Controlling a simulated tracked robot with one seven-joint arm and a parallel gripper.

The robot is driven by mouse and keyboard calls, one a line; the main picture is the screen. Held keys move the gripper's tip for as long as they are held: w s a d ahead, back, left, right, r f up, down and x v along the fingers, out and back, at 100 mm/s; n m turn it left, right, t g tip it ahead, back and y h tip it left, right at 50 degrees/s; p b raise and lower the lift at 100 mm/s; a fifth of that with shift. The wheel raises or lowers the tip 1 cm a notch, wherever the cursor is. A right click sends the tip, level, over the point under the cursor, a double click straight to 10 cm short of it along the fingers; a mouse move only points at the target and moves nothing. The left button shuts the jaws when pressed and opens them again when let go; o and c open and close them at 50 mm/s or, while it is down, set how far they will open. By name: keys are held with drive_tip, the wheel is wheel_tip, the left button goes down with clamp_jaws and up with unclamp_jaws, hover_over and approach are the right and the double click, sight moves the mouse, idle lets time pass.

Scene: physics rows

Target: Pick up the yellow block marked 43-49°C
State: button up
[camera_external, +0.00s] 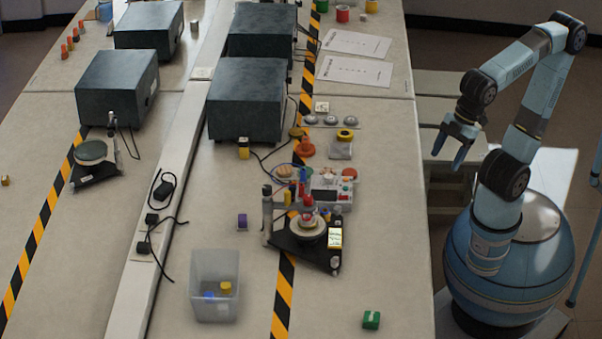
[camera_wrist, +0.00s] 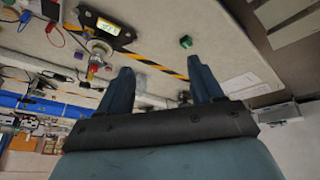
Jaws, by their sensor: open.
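A block with yellow edges and a pale face (camera_external: 335,238) sits on the right part of the black stand's base, beside the round plate. It also shows yellow-green on the black stand in the wrist view (camera_wrist: 106,26). Another small yellow block (camera_external: 243,148) stands in front of the dark box at the middle of the table. The markings on both are too small to read, so I cannot tell which bears 43-49°C. My gripper (camera_external: 450,152) is open and empty, raised beyond the table's right edge, well away from both blocks. Its two fingers show apart in the wrist view (camera_wrist: 160,66).
The black stand (camera_external: 290,246) carries a post and a round plate. A clear bin (camera_external: 215,300) with small blue and yellow items stands to its left. A green block (camera_external: 371,320) lies near the front right, with bare table around it. Dark boxes (camera_external: 246,100) and cables lie farther back.

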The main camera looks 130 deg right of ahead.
drive_tip(key=w+d+n+g+h, duration=0.1)
drive_tip(key=w+d+g+h, duration=0.2)
drive_tip(key=w+d, duration=1.1)
drive_tip(key=w+d+f+n+g+h, duration=0.1)
drive_tip(key=w+d+f+g, duration=0.15)
drive_tip(key=d, duration=0.75)
drive_tip(key=w+d+f+n+g+h, duration=0.1)
drive_tip(key=w+d+f, duration=0.25)
drive_tip(key=d, duration=0.55)
drive_tip(key=n+g+h, duration=0.5)
drive_tip(key=n+g, duration=0.2)
approach(243, 143)
drive_tip(key=x, duration=1.1)
drive_tip(key=shift+s+d+f, duration=0.15)
drive_tip(key=shift+s+d, duration=0.1)
drive_tip(key=shift+d, duration=0.05)
drive_tip(key=shift+c, duration=0.3)
drive_tip(key=c, duration=1)
